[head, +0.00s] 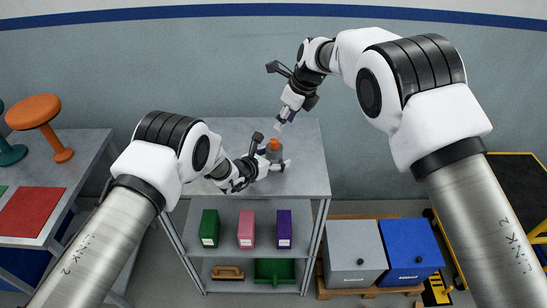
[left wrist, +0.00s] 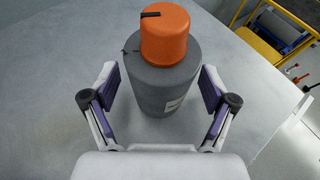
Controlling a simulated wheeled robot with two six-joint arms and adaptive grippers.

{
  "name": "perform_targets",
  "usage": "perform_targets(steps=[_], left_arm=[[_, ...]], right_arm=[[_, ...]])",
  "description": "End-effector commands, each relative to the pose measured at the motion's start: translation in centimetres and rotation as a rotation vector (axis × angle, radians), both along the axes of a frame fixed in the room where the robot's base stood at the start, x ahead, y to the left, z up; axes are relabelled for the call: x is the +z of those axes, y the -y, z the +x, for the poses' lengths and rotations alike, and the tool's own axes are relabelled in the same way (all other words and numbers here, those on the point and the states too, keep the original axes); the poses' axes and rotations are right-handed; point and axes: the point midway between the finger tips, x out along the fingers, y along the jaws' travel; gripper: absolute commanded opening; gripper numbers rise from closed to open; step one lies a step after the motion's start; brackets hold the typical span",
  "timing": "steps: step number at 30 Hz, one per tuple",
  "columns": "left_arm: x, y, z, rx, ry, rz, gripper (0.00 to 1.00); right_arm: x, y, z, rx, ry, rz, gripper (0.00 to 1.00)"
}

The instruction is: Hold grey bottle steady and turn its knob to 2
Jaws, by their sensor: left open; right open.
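The grey bottle (head: 275,155) stands upright on the grey table top, and its orange knob (head: 274,144) faces up. In the left wrist view the grey bottle (left wrist: 165,95) carries the orange knob (left wrist: 165,35), which has a black mark on its top. My left gripper (head: 278,166) is open, low beside the bottle, with its fingers (left wrist: 164,95) on either side and visible gaps. My right gripper (head: 287,117) is open, above and behind the bottle, apart from the knob. Numbers on the bottle are not readable.
The table top (head: 315,170) is otherwise clear. Below it, a shelf holds green (head: 209,228), pink (head: 246,229) and purple (head: 284,229) boxes. A side table (head: 85,165) with stools stands left; grey (head: 354,255) and blue (head: 408,250) crates stand at lower right.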

Motion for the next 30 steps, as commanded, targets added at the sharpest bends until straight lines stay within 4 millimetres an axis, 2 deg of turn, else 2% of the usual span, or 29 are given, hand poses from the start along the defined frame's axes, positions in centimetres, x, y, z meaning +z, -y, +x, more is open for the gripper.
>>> perform_targets(steps=[1, 5, 6, 8, 9, 10, 14, 17, 20, 24, 27, 30], left_arm=[[0.0, 0.0, 0.0, 0.0, 0.0, 0.0, 0.78], [0.0, 0.0, 0.0, 0.0, 0.0, 0.0, 0.32], [0.0, 0.0, 0.0, 0.0, 0.0, 0.0, 0.18], [0.0, 0.0, 0.0, 0.0, 0.0, 0.0, 0.0], [0.0, 0.0, 0.0, 0.0, 0.0, 0.0, 0.0], [0.0, 0.0, 0.0, 0.0, 0.0, 0.0, 0.0], [0.0, 0.0, 0.0, 0.0, 0.0, 0.0, 0.0], [0.0, 0.0, 0.0, 0.0, 0.0, 0.0, 0.0], [0.0, 0.0, 0.0, 0.0, -0.001, 0.0, 0.0], [0.0, 0.0, -0.1, 0.0, -0.001, 0.0, 0.0], [-0.1, 0.0, -0.1, 0.0, -0.001, 0.0, 0.0], [-0.1, 0.0, -0.1, 0.0, -0.001, 0.0, 0.0]], right_arm=[[0.0, 0.0, 0.0, 0.0, 0.0, 0.0, 0.42], [0.0, 0.0, 0.0, 0.0, 0.0, 0.0, 0.42], [0.0, 0.0, 0.0, 0.0, 0.0, 0.0, 0.42], [0.0, 0.0, 0.0, 0.0, 0.0, 0.0, 0.42], [0.0, 0.0, 0.0, 0.0, 0.0, 0.0, 0.45], [0.0, 0.0, 0.0, 0.001, 0.0, 0.0, 0.53], [0.0, 0.0, 0.2, 0.059, 0.028, -0.013, 0.53], [0.5, 0.4, 2.3, 0.195, 0.173, -0.077, 0.53], [0.4, 2.4, 5.2, 0.438, 0.402, -0.275, 0.53], [0.1, 5.7, 8.4, 0.895, 0.702, -0.685, 0.53], [0.0, 6.8, 9.1, 1.24, 0.874, -0.974, 0.53], [-0.5, 6.5, 8.1, 1.586, 1.043, -1.23, 0.53]])
